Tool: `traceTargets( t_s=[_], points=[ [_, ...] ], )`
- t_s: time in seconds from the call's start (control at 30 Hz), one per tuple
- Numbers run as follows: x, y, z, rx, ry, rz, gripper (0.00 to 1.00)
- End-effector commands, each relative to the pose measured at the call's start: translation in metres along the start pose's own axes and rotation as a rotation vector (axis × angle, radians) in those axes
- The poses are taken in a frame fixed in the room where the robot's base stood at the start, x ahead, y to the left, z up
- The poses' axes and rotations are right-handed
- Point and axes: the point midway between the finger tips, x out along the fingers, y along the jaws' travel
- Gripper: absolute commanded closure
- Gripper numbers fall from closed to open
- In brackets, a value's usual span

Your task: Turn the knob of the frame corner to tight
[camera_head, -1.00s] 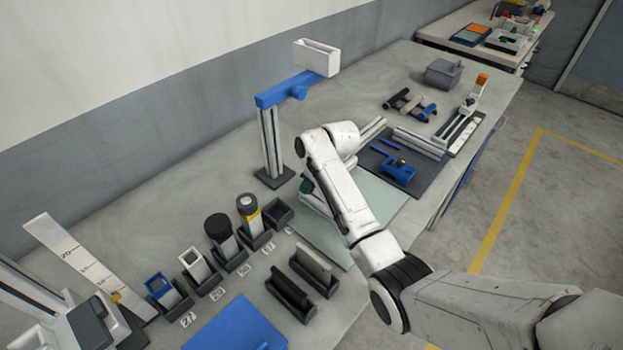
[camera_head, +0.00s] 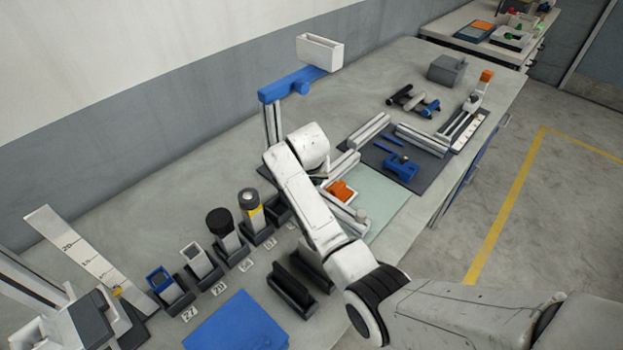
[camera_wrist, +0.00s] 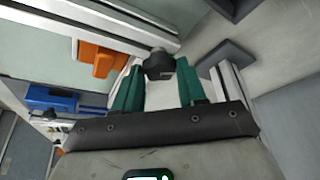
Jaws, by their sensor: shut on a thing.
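In the wrist view, the two green fingers of my gripper (camera_wrist: 158,76) are shut on a dark grey knob (camera_wrist: 158,64). The knob is at the place where two pale aluminium profiles come close together, at the frame corner. Its turn position cannot be read. In the head view my arm hides the fingertips and the knob. The near frame profile (camera_head: 347,213) shows beside my arm. An orange block (camera_head: 341,190) lies by the profiles, also in the wrist view (camera_wrist: 98,59).
A pale green mat (camera_head: 385,203) lies under the frame. A dark mat holds a blue clamp (camera_head: 401,168). A blue-armed stand (camera_head: 293,84) rises behind my arm. Several upright tools in dark holders and a blue panel (camera_head: 236,322) lie at left.

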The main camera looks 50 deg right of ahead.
Motion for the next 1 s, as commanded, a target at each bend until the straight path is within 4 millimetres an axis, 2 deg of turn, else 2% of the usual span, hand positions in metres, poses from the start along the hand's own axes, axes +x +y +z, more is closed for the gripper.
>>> traceTargets(
  t_s=[0.5,1.0],
  points=[
    [0.0008,-0.0054,-0.0016,0.366,0.003,0.148,0.90],
    [-0.0004,-0.0053,-0.0025,0.471,0.003,0.192,0.90]
  ],
)
